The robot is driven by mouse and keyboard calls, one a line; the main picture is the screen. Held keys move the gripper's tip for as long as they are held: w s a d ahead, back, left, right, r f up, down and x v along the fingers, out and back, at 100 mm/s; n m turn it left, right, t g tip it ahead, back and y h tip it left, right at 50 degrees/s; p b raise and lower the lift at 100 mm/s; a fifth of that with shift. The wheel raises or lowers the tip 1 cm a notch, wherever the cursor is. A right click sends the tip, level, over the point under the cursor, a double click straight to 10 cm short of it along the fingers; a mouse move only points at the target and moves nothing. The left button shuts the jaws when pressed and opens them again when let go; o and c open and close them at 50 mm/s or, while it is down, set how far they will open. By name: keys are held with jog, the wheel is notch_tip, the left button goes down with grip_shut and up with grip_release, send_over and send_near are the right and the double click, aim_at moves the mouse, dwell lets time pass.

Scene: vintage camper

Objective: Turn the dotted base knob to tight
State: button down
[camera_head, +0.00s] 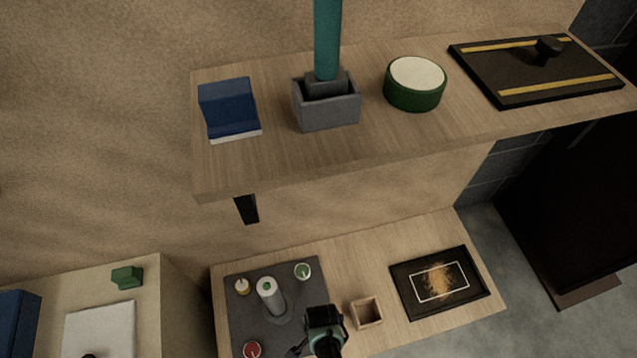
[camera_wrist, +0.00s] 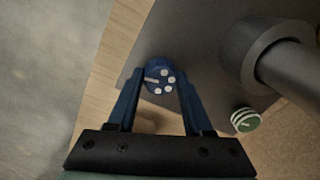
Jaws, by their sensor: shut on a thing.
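The dotted base knob (camera_wrist: 166,78) is blue with several white dots and one white bar on its top. The bar points to the left in the wrist view. My gripper (camera_wrist: 160,82) is shut on the knob, with one blue finger on each side of it. In the head view my gripper (camera_head: 324,325) is over the right front part of the grey base plate (camera_head: 240,318) and hides the knob. I cannot make out a tight mark in either view.
A grey post (camera_head: 270,297) stands on the plate, with a yellow-rimmed knob (camera_head: 243,286), a green knob (camera_head: 303,271) and a red knob (camera_head: 252,350) around it. A small wooden box (camera_head: 367,312) is close to the right of my gripper. A shelf (camera_head: 290,160) overhangs behind.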

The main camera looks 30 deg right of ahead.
jog(key=shift+s, duration=0.1)
dwell(0.3)
jog(key=shift+c, duration=1.5)
grip_release()
notch_tip(320, 180, up, 13)
jog(key=p, duration=0.7)
jog(key=shift+s, duration=0.25)
jog(key=shift+f, duration=0.1)
